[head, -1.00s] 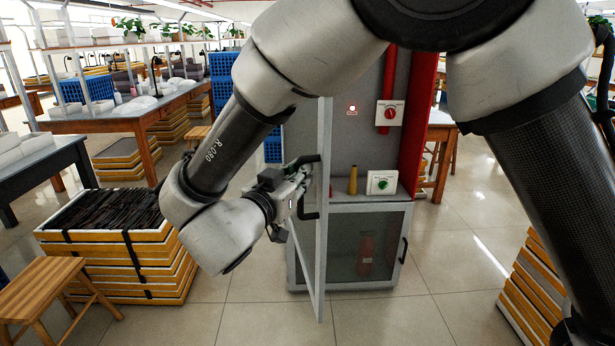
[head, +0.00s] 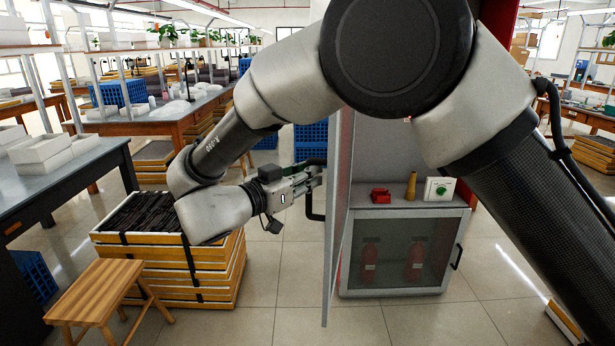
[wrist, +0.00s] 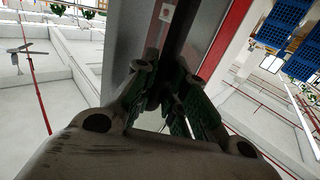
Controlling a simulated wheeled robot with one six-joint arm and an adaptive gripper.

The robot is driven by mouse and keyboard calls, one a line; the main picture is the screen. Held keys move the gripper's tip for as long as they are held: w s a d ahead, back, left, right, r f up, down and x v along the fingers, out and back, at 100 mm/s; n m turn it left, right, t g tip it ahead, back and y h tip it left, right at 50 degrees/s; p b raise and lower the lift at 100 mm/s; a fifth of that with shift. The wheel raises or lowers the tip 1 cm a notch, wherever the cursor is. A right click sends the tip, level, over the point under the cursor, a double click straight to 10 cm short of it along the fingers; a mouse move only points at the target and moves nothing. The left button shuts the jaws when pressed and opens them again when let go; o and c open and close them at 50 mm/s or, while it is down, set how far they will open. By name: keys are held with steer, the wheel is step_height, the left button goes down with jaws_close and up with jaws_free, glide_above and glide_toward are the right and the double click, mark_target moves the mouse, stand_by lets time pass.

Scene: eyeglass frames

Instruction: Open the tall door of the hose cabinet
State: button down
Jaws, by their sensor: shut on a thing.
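The hose cabinet (head: 393,135) stands at the centre of the head view, grey inside with a red side. Its tall door (head: 338,240) is swung out toward me and shows nearly edge-on. The door's black handle (head: 311,209) is on its left face. My gripper (head: 316,176) is shut on this handle, left of the door. In the wrist view the fingers (wrist: 168,92) close around a dark bar beside the grey door; the exact grip is partly hidden. My arm hides the cabinet's upper part.
A closed glass lower door (head: 402,250) shows fire extinguishers behind it. A brass nozzle (head: 412,185) and a white box with a green knob (head: 440,189) sit on the ledge. Stacked crates (head: 200,272) and a wooden stool (head: 105,295) stand left.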

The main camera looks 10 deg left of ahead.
steer(key=shift+w+r, duration=0.25)
steer(key=shift+r, duration=0.4)
steer(key=c, duration=1.5)
jaws_free()
steer(key=shift+w, duration=0.1)
steer(key=shift+o, duration=0.2)
steer(key=f+v, duration=0.1)
steer(key=v, duration=1.1)
steer(key=shift+f, duration=0.15)
